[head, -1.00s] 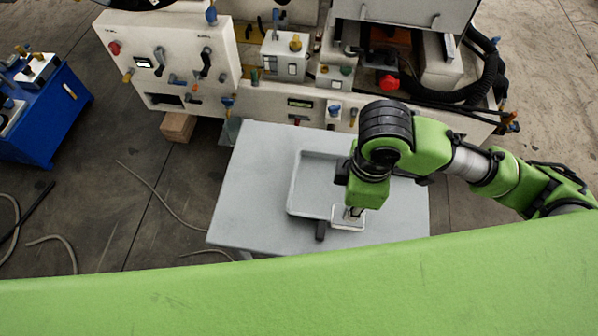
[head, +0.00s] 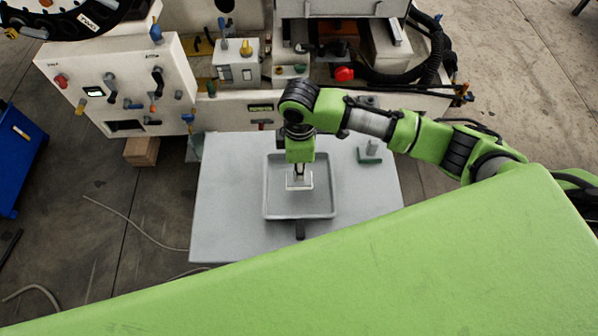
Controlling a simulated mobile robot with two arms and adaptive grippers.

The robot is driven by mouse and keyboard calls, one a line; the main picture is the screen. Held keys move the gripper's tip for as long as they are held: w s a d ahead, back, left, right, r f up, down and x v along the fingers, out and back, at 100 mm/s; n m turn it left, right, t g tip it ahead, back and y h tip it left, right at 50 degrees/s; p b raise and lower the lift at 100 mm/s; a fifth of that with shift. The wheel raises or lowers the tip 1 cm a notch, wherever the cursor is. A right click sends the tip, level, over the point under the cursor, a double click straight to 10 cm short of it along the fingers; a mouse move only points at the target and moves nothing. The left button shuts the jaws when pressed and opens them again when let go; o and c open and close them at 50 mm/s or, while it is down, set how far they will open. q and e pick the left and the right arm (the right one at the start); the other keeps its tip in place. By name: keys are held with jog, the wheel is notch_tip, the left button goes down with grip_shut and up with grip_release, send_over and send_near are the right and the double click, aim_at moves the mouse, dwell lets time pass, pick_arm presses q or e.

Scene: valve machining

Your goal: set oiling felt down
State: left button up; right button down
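A small pale grey-white pad (head: 299,181), which looks like the oiling felt, is at the dark fingertips of my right gripper (head: 299,169). The gripper points down over the grey rectangular tray (head: 329,190) and appears shut on the pad's upper part. The pad is within the tray's outline, near its middle; I cannot tell whether it touches the tray floor. The tray lies on a light grey table (head: 228,200). My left gripper is out of view.
A green-based part with a grey cylinder (head: 370,150) stands on the table's back right. The machine with knobs (head: 130,85) stands behind the table. The table's left side is clear.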

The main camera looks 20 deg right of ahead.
notch_tip(320, 180, down, 3)
jog(key=shift+w+f+p, duration=0.15)
jog(key=shift+f+p, duration=0.05)
jog(key=shift+p, duration=0.15)
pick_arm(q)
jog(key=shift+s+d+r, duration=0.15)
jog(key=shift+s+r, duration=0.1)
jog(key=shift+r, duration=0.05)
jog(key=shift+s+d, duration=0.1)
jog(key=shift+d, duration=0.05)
pick_arm(e)
jog(key=c, duration=1.9)
grip_release()
jog(key=shift+f, duration=0.15)
notch_tip(320, 180, up, 12)
jog(key=shift+r+b, duration=0.2)
jog(key=shift+b, duration=0.25)
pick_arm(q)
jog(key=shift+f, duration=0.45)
